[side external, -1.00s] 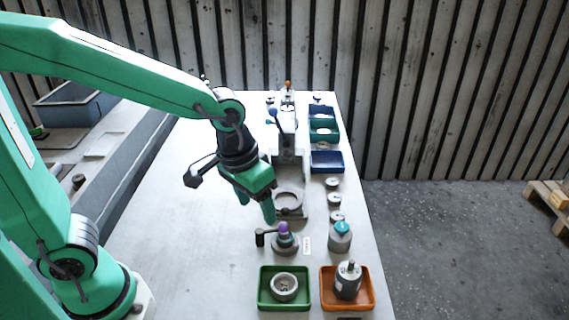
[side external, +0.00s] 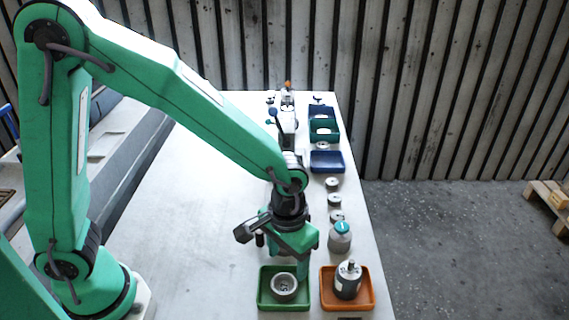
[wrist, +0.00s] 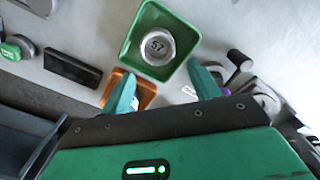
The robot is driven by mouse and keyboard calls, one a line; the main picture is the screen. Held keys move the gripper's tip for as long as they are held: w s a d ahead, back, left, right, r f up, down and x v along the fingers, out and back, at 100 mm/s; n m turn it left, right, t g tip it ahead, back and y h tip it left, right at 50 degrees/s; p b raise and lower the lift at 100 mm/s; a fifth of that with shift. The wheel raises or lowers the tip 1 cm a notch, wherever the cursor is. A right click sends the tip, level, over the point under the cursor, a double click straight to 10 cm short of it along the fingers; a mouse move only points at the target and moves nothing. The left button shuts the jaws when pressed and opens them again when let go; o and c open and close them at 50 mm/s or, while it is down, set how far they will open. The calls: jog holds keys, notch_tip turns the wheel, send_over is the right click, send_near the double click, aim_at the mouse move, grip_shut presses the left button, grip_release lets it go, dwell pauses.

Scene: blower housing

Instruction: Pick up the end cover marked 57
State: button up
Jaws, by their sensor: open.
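The end cover (wrist: 158,47) is a round grey metal part marked 57. It sits in a green tray (wrist: 131,50), and in the side view the cover (side external: 283,288) lies in the same tray (side external: 264,303) at the table's near end. My gripper (side external: 291,266) is open and empty, pointing down above the tray's back edge. In the wrist view the gripper's two green fingers (wrist: 165,82) are spread apart, with the cover beyond their tips and between their lines. I see no contact with the cover.
An orange tray (side external: 327,301) with a dark grey motor (side external: 348,282) stands right beside the green one. A grey canister with a teal cap (side external: 340,238) stands behind it. Several round parts and small bins line the right edge. The left half of the table is clear.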

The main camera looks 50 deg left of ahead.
aim_at(287, 285)
jog(key=shift+s+f, duration=0.2)
jog(key=shift+f, duration=3.25)
jog(key=c, duration=0.8)
jog(key=shift+o, duration=0.2)
jog(key=shift+r, duration=0.15)
jog(key=shift+d+r, duration=0.1)
jog(key=shift+r, duration=0.65)
jog(key=r, duration=0.3)
jog(key=shift+s+d, duration=0.25)
jog(key=shift+s, duration=0.15)
jog(key=s+d+r, duration=0.5)
jog(key=s+r, duration=0.1)
jog(key=s, duration=0.3)
jog(key=shift+s+r, duration=0.15)
jog(key=shift+s, duration=0.1)
